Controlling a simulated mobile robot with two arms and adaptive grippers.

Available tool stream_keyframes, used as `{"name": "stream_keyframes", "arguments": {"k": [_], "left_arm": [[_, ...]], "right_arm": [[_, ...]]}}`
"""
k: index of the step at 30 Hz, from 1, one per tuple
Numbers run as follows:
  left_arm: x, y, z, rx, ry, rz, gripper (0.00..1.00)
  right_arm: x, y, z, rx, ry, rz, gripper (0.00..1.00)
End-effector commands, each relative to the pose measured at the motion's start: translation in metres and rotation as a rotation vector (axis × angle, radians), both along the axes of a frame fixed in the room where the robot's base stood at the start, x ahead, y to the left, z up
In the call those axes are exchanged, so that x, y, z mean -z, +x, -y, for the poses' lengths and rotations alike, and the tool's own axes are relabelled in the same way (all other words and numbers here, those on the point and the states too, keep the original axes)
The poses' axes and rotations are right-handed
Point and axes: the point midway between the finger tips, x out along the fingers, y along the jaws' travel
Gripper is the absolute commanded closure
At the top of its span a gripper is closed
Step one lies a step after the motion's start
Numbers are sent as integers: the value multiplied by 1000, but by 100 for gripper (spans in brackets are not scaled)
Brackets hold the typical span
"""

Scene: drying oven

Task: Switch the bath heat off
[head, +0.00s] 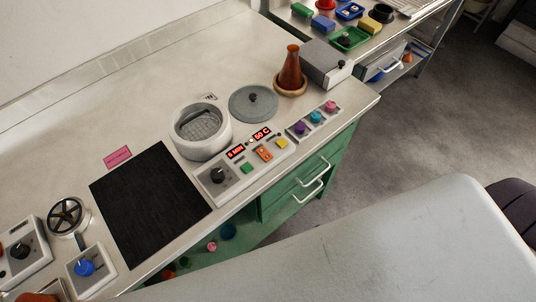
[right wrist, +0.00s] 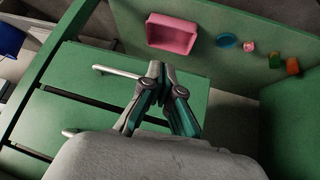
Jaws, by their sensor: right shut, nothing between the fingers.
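The bath (head: 178,142), a round white pot with a grating inside, stands on the worktop. Its white control panel (head: 218,192) carries a black knob (head: 218,175), a green button (head: 246,168), an orange rocker switch (head: 264,154) and a yellow button (head: 282,143). Two red displays are lit, reading about "5 MIN" (head: 235,152) and "50 C" (head: 261,134). The labels are too small to read. My right gripper (right wrist: 162,70) is shut and empty in the right wrist view, in front of the green drawers and apart from the panel. My left gripper is in no view.
A grey lid (head: 253,103), a brown flask (head: 291,70) and a grey box (head: 326,64) stand behind the panel. A knob strip (head: 313,120) is right of it, a black mat (head: 150,205) left. Drawer handles (head: 313,172) project below. A pink bin (right wrist: 171,34) shows in the wrist view.

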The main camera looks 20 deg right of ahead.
Motion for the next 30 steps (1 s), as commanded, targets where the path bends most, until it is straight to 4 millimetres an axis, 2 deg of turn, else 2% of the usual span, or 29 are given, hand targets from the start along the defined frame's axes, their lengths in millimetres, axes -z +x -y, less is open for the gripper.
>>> {"name": "stream_keyframes", "arguments": {"k": [3, 5, 9, 15, 18, 21, 24, 30], "left_arm": [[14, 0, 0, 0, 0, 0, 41], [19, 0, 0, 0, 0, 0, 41], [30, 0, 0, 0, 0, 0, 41], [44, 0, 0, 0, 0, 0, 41], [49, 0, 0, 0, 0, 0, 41], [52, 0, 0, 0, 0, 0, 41], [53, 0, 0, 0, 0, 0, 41], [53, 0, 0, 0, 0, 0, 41]], "right_arm": [[-50, 31, -6, -24, 27, 140, 100], [-79, 44, -11, -37, 44, 208, 100], [-153, 66, -28, -76, 93, 365, 100], [-260, 74, -59, -141, 180, 562, 100], [-303, 72, -71, -170, 218, 635, 100], [-333, 68, -80, -188, 249, 685, 100], [-351, 65, -85, -200, 267, 712, 100], [-360, 64, -87, -205, 275, 726, 100]]}}
